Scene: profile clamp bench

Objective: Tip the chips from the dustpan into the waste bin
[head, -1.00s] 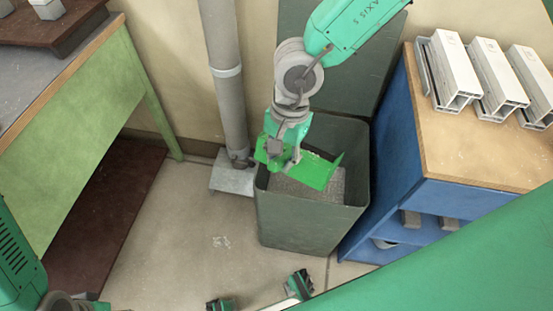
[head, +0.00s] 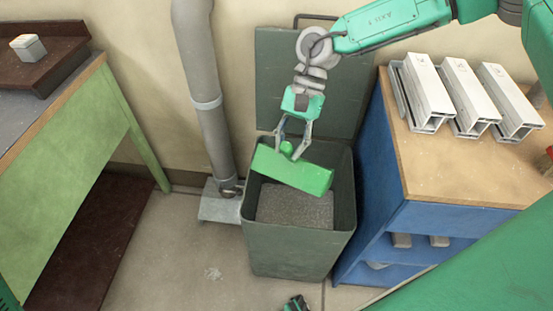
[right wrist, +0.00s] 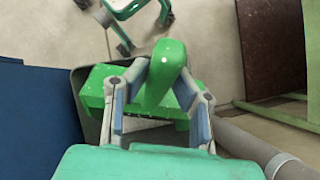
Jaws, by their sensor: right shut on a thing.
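The green dustpan (head: 292,171) is over the mouth of the dark green waste bin (head: 298,247), tilted with a broad plain green side facing me. Its inside is hidden, so I cannot tell whether chips are in it. My right gripper (head: 292,146) is shut on the dustpan's handle, above the pan. In the right wrist view the handle (right wrist: 163,75) stands between the fingers (right wrist: 160,84), with small pale specks on it. A layer of grey chips (head: 297,207) shows inside the bin. My left gripper is not in view.
The bin's lid (head: 313,85) stands open behind it. A grey pipe (head: 205,100) on a floor plate is close to its left. A blue cabinet (head: 375,190) with white profiles (head: 465,95) on top is close to its right. A green bench (head: 85,150) stands at left.

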